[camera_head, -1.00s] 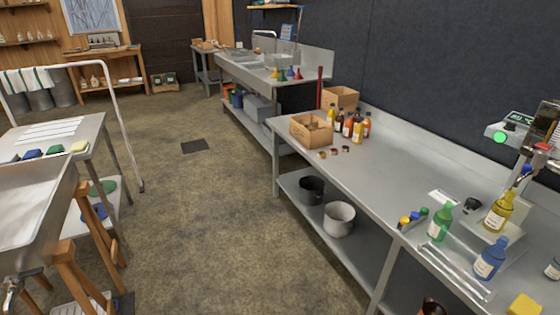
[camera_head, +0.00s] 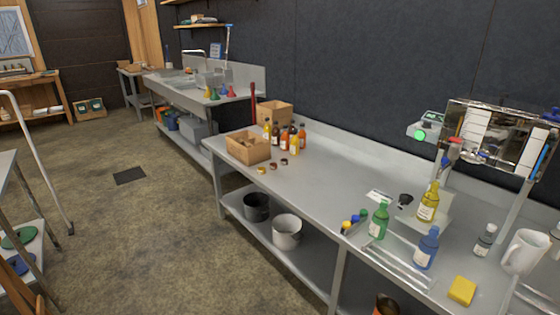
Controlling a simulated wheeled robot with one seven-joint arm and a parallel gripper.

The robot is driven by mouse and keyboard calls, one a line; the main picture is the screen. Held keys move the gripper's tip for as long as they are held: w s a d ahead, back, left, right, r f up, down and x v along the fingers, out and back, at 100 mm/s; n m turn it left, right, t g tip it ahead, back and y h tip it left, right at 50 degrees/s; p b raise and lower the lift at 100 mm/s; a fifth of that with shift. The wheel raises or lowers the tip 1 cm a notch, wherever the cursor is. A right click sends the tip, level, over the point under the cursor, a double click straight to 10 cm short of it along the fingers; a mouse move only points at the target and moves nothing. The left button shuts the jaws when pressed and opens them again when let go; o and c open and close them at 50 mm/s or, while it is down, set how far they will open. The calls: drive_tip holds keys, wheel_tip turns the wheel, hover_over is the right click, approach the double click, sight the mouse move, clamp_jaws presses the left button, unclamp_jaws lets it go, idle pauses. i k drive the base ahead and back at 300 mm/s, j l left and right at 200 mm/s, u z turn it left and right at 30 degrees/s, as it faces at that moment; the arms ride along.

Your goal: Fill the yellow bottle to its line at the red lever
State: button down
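The yellow bottle (camera_head: 428,202) stands upright on the steel bench at the right, on or just in front of a small pale platform (camera_head: 440,222). It has a white label; its fill line is too small to make out. A red-tipped lever (camera_head: 455,141) shows above and behind it, at the left end of a shiny metal tank (camera_head: 498,135). A blue piece sits just below the red tip. A green bottle (camera_head: 380,221) and a blue bottle (camera_head: 427,248) stand nearby, in front of the yellow one. My gripper is not in view.
The steel bench (camera_head: 318,185) is clear in its middle. A black funnel-like piece (camera_head: 405,200), small coloured caps (camera_head: 354,222), a yellow sponge (camera_head: 462,291) and a white jug (camera_head: 524,251) stand around the bottles. A box with a green light (camera_head: 426,128) is mounted behind. Open floor lies left.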

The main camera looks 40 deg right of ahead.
sight(457, 139)
drive_tip(key=l+z, duration=0.1)
drive_tip(key=z, duration=1.3)
drive_tip(key=i+j+z, duration=0.2)
drive_tip(key=i+z, duration=0.2)
drive_tip(key=i+j+z, duration=0.7)
drive_tip(key=z, duration=0.15)
drive_tip(key=k+j+z, duration=0.15)
drive_tip(key=i+l+u, duration=0.1)
drive_tip(key=l+u, duration=0.15)
